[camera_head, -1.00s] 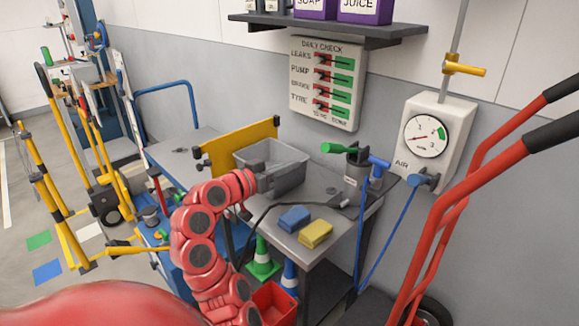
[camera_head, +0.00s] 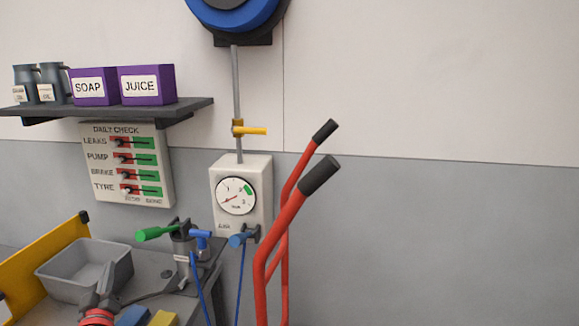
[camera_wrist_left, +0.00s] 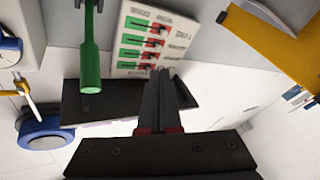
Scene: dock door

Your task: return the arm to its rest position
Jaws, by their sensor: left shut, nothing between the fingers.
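My left gripper (camera_head: 104,286) shows at the lower left of the head view, with a bit of my red wrist below it. It is in front of the grey bin (camera_head: 58,272), above the bench. In the left wrist view its two dark fingers (camera_wrist_left: 164,88) are together with nothing between them. The rest of my left arm is out of view. My right gripper is in neither view.
The bench (camera_head: 150,268) carries a pump with a green handle (camera_head: 155,233), plus blue and yellow blocks at the bottom edge. A shelf (camera_head: 120,112), check board (camera_head: 127,165) and air gauge (camera_head: 237,195) are on the wall. Red handles (camera_head: 278,235) rise right of the bench.

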